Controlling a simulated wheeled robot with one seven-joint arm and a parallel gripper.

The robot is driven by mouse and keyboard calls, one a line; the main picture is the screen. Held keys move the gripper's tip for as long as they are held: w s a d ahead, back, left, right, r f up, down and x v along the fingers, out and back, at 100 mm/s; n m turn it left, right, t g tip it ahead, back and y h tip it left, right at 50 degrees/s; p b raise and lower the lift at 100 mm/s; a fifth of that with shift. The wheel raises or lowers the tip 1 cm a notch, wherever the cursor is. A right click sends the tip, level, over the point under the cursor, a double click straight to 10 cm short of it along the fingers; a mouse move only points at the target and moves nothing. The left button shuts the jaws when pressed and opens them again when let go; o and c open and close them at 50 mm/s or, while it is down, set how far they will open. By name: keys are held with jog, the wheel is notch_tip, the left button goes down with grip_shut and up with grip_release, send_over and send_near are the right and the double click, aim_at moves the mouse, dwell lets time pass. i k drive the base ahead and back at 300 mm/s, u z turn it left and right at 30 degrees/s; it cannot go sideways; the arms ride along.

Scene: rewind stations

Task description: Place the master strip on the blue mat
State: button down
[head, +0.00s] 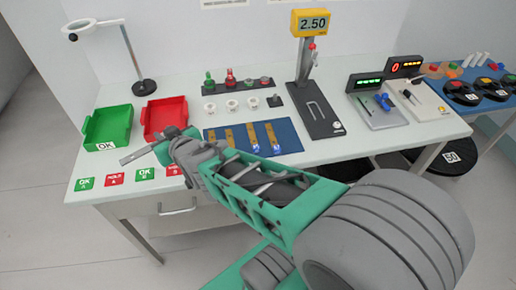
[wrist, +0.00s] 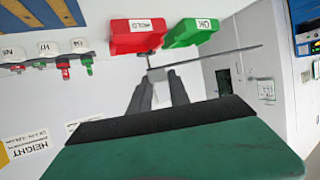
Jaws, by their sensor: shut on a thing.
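My gripper (head: 168,150) is shut on a thin grey strip (head: 138,154), held above the front left of the table near the bins. In the wrist view the strip (wrist: 215,55) crosses the tips of my gripper (wrist: 158,82) and reaches far to the right. No label on it can be read, so I cannot confirm that it is the master strip. The blue mat (head: 289,136) lies mid-table, right of my gripper, with several brass-coloured strips (head: 252,134) in a row on it. My arm hides part of its front edge.
A green OK bin (head: 107,127) and a red bin (head: 165,115) stand behind my gripper. OK and HOLD cards (head: 115,179) line the front edge. Behind the mat are small white cups (head: 232,105); right of it stands a gauge (head: 322,118) with a yellow display.

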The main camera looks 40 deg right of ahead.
aim_at(286, 134)
jog(key=k, duration=0.9)
jog(key=u, duration=0.9)
jog(key=i, duration=1.45)
jog(key=z, duration=0.9)
